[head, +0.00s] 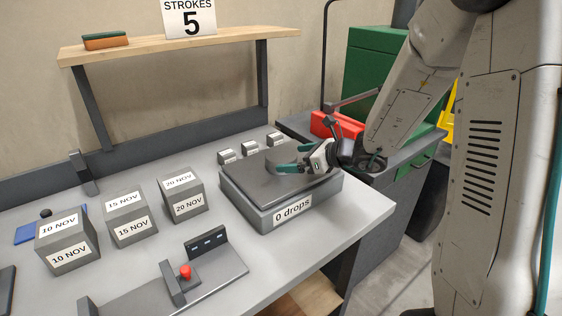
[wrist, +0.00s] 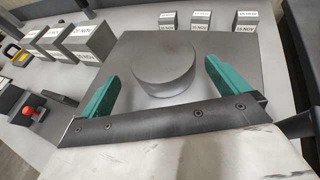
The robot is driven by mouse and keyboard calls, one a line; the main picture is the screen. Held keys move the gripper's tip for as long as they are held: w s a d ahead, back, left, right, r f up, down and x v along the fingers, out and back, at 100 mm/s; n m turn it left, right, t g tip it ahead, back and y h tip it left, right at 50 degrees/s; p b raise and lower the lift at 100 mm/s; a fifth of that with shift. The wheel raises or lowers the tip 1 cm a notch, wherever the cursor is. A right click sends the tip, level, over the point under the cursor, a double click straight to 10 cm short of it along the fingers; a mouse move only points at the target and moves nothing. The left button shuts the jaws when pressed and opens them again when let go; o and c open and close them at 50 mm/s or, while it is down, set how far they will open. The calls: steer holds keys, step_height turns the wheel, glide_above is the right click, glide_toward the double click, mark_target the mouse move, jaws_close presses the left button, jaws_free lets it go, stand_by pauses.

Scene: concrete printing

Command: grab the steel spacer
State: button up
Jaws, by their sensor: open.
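A round grey steel disc, which looks like the steel spacer (wrist: 163,66), lies on the flat dark top plate of the box marked "0 drops" (head: 292,210). The plate also shows in the wrist view (wrist: 135,48). My gripper (wrist: 162,76) is open, with one teal finger to the left and one to the right of the disc's near side. A gap shows between each finger and the disc, and nothing is held.
Three large dated blocks (head: 130,220) stand left of the box, and several small labelled blocks (head: 250,148) stand behind it. A device with a red button (head: 185,271) lies in front. A red box (head: 335,125) sits on the side bench at right.

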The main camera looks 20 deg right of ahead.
mark_target(286, 156)
steer(key=x, duration=0.5)
steer(key=shift+w+a+f, duration=0.1)
steer(key=shift+w+f, duration=0.05)
steer(key=shift+w, duration=0.25)
steer(key=c, duration=1.9)
steer(key=shift+c, duration=0.2)
